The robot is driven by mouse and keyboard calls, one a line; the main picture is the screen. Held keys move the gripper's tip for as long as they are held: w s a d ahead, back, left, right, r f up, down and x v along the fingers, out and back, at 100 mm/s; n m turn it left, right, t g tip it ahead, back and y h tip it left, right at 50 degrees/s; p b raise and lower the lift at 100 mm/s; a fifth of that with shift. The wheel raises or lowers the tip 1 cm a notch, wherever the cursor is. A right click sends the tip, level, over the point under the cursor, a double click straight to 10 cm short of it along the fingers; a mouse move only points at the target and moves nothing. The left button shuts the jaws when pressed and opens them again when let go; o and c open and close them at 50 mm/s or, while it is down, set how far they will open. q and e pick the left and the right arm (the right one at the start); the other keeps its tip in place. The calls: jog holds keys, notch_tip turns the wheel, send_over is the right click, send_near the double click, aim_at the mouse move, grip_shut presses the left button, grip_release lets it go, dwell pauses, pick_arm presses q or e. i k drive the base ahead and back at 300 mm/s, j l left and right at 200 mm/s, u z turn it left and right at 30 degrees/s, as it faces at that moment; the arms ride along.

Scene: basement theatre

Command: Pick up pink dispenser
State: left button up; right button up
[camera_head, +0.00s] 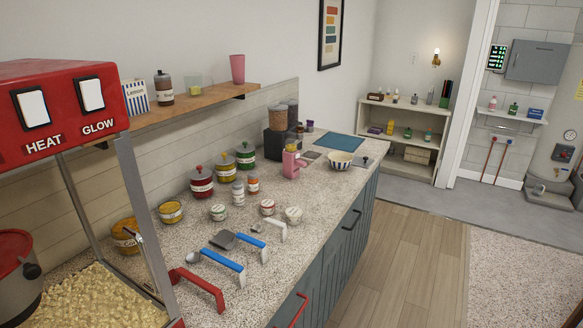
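A pink dispenser (291,163) stands upright on the speckled countertop (310,215). It is beside a dark machine with a clear hopper (278,135) and to the left of a striped bowl (340,160). Neither of my grippers is in view, and nothing is seen touching the dispenser.
A red popcorn machine (60,95) fills the left. Several jars, including a red-lidded one (202,182), and scoops, including a blue-handled one (222,260), lie on the counter. A wooden shelf (195,103) holds a pink cup (237,69). The wooden floor (405,260) to the right is clear.

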aim_at(290, 165)
jog(key=i+l, duration=0.15)
jog(key=l, duration=0.2)
jog(key=i+l, duration=0.15)
jog(key=l, duration=0.2)
jog(key=i+l+u, duration=0.1)
jog(key=l, duration=0.25)
jog(key=i+l, duration=0.15)
jog(key=l, duration=0.25)
jog(key=i+l, duration=0.15)
jog(key=l, duration=0.2)
jog(key=i+l+u, duration=0.1)
jog(key=l, duration=0.25)
